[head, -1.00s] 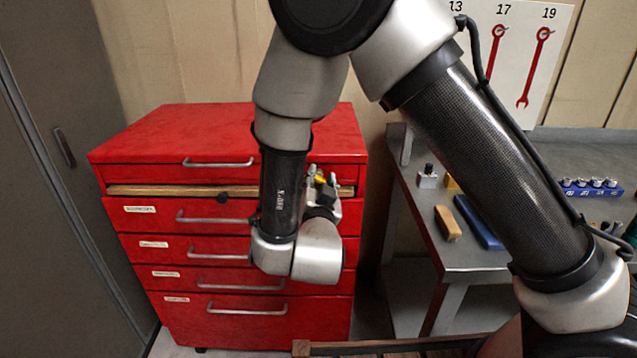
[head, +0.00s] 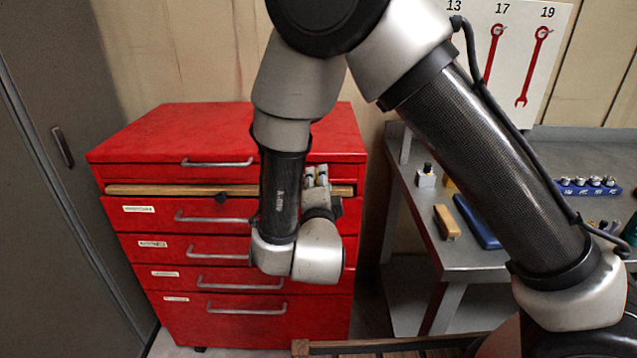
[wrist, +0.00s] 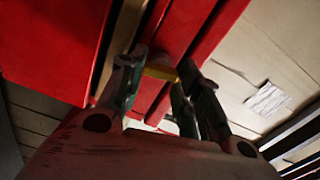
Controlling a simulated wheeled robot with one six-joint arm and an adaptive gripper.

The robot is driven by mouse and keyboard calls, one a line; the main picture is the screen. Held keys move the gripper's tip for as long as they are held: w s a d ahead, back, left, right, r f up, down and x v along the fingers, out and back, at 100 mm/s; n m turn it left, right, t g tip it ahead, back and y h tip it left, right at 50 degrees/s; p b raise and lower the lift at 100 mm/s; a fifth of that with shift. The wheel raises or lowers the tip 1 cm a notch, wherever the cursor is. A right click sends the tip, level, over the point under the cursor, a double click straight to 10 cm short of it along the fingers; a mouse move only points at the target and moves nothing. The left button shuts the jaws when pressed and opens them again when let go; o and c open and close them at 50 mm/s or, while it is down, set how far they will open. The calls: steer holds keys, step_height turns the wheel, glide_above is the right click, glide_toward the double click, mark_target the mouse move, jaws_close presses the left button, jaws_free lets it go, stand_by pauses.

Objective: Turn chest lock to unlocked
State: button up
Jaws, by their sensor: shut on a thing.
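The red tool chest (head: 220,130) stands left of centre in the head view, with several drawers with metal handles. My gripper (head: 317,177) is at the upper right of its front, by the light wooden strip (head: 150,190). In the wrist view, my gripper (wrist: 160,78) is shut on a small yellow piece (wrist: 160,73) against the red front, apparently the chest lock's key or knob. The fingers cover its ends, so its turn angle cannot be told. In the head view the piece is hidden by my gripper.
A grey metal bench (head: 470,262) at right carries a wood-coloured block (head: 447,222), a blue item (head: 478,222) and a socket rail (head: 590,187). A grey cabinet (head: 60,200) stands at left.

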steer(key=shift+f+m, duration=0.1)
steer(key=shift+m, duration=0.9)
steer(key=o, duration=1)
steer(key=s, duration=1.2)
steer(key=shift+a, duration=0.15)
